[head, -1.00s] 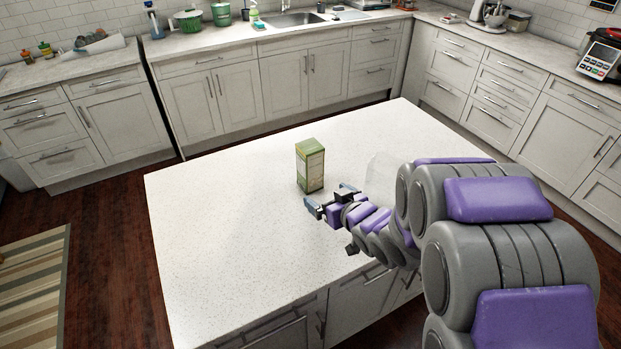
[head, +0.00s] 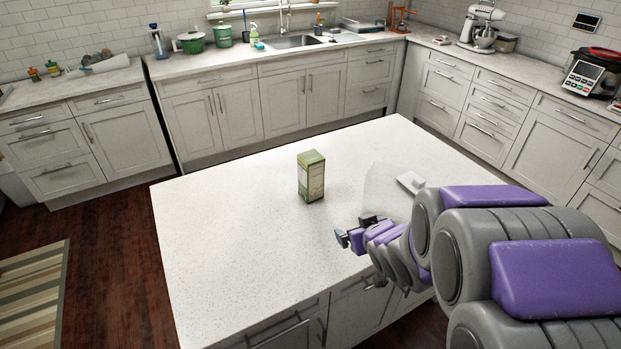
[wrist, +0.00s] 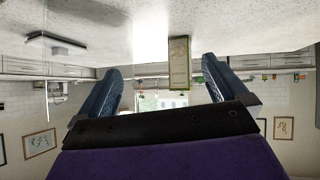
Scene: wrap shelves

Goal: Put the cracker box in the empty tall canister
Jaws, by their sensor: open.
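The cracker box (head: 311,177), green with a paler label panel, stands upright near the middle of the island. In the wrist view, which is upside down, the box (wrist: 179,63) shows ahead between the finger directions, right of centre. My gripper (head: 354,229) is open and empty, on the near right side of the box and apart from it. Its two blue-grey fingers (wrist: 160,85) are spread in the wrist view. A clear, see-through canister (head: 383,186) stands right of the box, behind my gripper; its lower part is hidden by my arm.
The island top (head: 230,235) is bare on the left and front. Counters (head: 225,62) with a sink stand behind, across a floor gap.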

